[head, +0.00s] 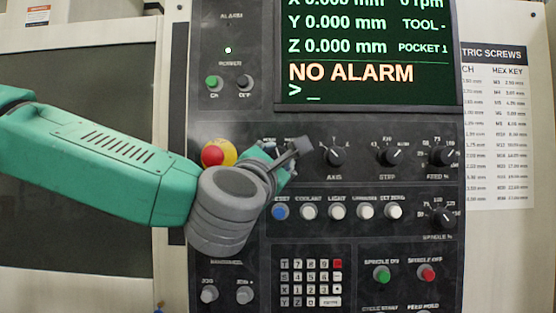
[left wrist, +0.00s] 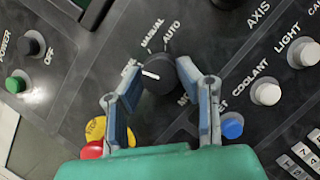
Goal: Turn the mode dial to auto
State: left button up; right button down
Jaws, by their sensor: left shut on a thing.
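The mode dial (left wrist: 158,76) is a round black knob with a white pointer line, on the dark control panel (head: 330,130). In the left wrist view its pointer is turned to the left, toward a partly hidden label and away from the AUTO label (left wrist: 172,30) above it. My left gripper (left wrist: 160,82) has its blue-grey fingers on both sides of the dial and is shut on it. In the head view the left gripper (head: 284,160) covers the dial, left of the AXIS knob (head: 335,156). My right gripper is not in view.
A red emergency button on yellow (head: 218,152) sits close beside my left wrist. A row of push buttons, with blue RESET (head: 280,212) first, lies just below the dial. A keypad (head: 311,284) is lower down, and the screen (head: 365,50) reads NO ALARM.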

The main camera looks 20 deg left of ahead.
pick_arm(q)
jog(key=shift+f+m, duration=0.2)
jog(key=shift+m, duration=0.1)
jog(key=m+g+h+p, duration=0.1)
jog(key=m+p, duration=0.1)
jog(key=m+h+p, duration=0.1)
jog(key=m, duration=0.2)
jog(key=shift+r+g+p, duration=0.15)
jog(key=shift+g+p, duration=0.25)
jog(key=m+g+p, duration=0.1)
jog(key=m+p, duration=0.2)
jog(key=m+g+p, duration=0.1)
jog(key=m+p, duration=0.2)
jog(key=p, duration=0.1)
jog(key=shift+s+a+r+m, duration=0.1)
jog(key=shift+r+m, duration=0.05)
jog(key=shift+m, duration=0.15)
jog(key=shift+m+g+p, duration=0.6)
jog(key=shift+m+p, duration=0.25)
jog(key=shift+m, duration=0.05)
jog(key=shift+f+m+g+p, duration=0.2)
jog(key=shift+m+g+p, duration=0.15)
jog(key=shift+m, duration=0.35)
jog(key=shift+y, duration=0.3)
jog(key=o, duration=1.1)
jog(key=shift+o, duration=0.2)
jog(key=shift+r, duration=0.1)
